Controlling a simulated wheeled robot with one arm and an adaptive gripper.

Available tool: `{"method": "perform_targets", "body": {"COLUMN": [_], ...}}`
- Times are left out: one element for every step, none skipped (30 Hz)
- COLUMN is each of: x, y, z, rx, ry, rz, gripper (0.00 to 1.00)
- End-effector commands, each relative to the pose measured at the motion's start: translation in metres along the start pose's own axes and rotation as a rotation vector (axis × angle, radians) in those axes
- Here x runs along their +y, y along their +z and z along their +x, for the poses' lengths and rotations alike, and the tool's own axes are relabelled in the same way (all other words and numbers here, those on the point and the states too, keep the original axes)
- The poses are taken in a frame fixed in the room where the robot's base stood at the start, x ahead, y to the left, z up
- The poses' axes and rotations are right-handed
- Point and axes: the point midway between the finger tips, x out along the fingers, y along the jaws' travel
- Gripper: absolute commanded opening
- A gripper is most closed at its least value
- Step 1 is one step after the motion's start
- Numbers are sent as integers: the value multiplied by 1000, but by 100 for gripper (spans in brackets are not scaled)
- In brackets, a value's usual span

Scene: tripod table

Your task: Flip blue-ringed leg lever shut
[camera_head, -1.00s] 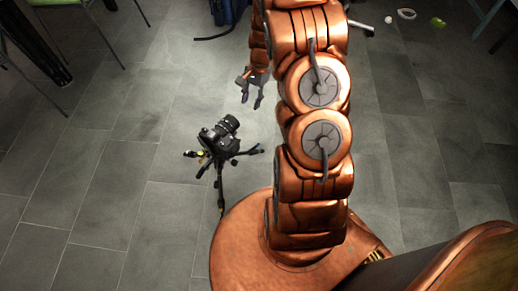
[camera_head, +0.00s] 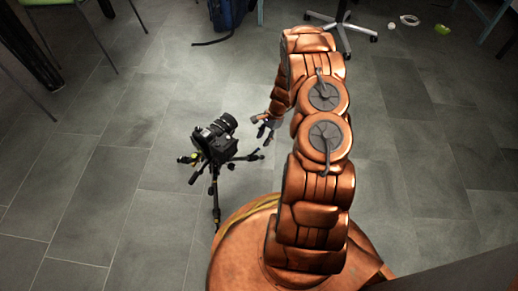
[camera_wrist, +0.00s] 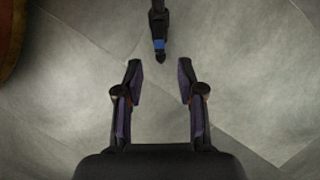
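A small black tripod (camera_head: 215,185) stands on the floor with a black camera (camera_head: 216,134) on top. In the wrist view, the end of one tripod leg with a blue ring (camera_wrist: 159,45) hangs into the picture from the top middle. Its dark tip lies just beyond and between my fingertips, apart from both. The leg's lever cannot be made out clearly. My gripper (camera_wrist: 160,82) is open and empty, one finger on each side of the leg's line. In the head view my gripper (camera_head: 264,132) is right of the camera, above the tripod's right leg.
Grey floor tiles (camera_head: 100,190) around the tripod are clear. A blue bag (camera_head: 228,14) and a wheeled chair base (camera_head: 343,24) stand at the back. My own base edge shows at the wrist view's upper left.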

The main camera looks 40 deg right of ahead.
Motion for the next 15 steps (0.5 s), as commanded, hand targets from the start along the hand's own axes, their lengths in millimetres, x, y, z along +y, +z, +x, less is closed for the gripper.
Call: {"method": "perform_targets", "body": {"x": [1,1,1,1,1,1,0,0,0,0,0,0,0,0,0], "y": [-1,-1,-1,-1,-1,-1,-1,-1,-1,-1,-1,-1,-1,-1,-1], "z": [12,17,23,27,31,36,39,42,45,48,50,52,53,54,54], "rx": [-1,-1,-1,-1,0,1,1,2,2,2,3,3,3,3,3], "ry": [4,4,3,3,3,2,1,1,0,0,0,0,0,0,0], "rz": [-1,-2,-1,-1,-1,-1,-1,0,0,-1,-1,-1,-1,-2,-2], "gripper": [39,39,39,39,39,39,39,39,39,39,39,39,39,39,39]}}
